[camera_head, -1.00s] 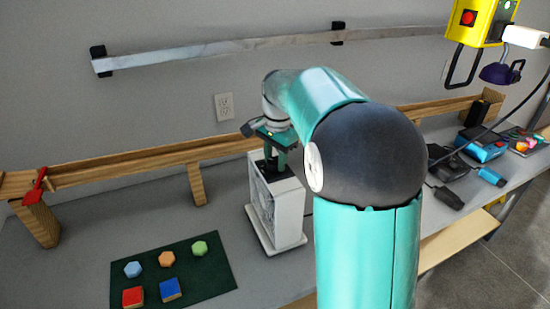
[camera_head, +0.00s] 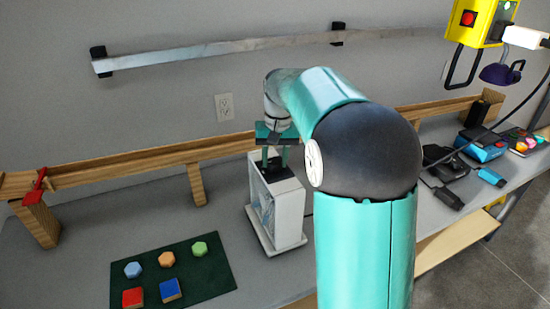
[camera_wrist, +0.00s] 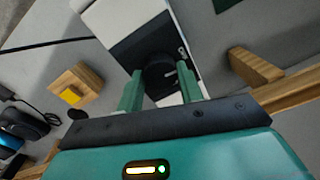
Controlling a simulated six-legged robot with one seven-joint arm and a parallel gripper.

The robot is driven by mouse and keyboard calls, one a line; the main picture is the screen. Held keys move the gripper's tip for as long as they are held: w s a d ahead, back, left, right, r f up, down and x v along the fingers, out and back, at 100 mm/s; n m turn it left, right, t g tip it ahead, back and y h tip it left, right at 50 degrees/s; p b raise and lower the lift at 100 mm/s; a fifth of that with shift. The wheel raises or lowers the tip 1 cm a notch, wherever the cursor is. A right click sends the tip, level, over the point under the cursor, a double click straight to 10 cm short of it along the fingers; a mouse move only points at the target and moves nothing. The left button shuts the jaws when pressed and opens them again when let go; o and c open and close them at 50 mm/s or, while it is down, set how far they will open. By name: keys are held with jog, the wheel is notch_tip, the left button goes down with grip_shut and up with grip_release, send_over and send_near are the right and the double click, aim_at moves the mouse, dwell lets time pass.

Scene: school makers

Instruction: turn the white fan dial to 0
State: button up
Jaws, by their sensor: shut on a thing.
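The white fan (camera_head: 282,207) is a boxy unit standing on the grey bench, with a dark panel on its top. My gripper (camera_head: 275,160) points down over that top. In the wrist view the black fan dial (camera_wrist: 160,76) with a pale mark sits between the two green fingers of my gripper (camera_wrist: 161,88). The fingers are shut on the dial, one on each side. A white marking shows on the panel beside the dial, but most of the scale is hidden or too small to read.
A dark green mat (camera_head: 205,269) with several coloured blocks lies left of the fan. A wooden rail (camera_head: 130,160) runs along the wall behind. Dark tools and a blue device (camera_head: 487,147) lie on the right of the bench. A yellow box (camera_head: 478,22) hangs at upper right.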

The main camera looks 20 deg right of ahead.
aim_at(278, 161)
jog(key=shift+n, duration=0.6)
jog(key=o, duration=1)
jog(key=r, duration=1.3)
jog(key=shift+s+d+r, duration=0.1)
jog(key=shift+d+r, duration=0.3)
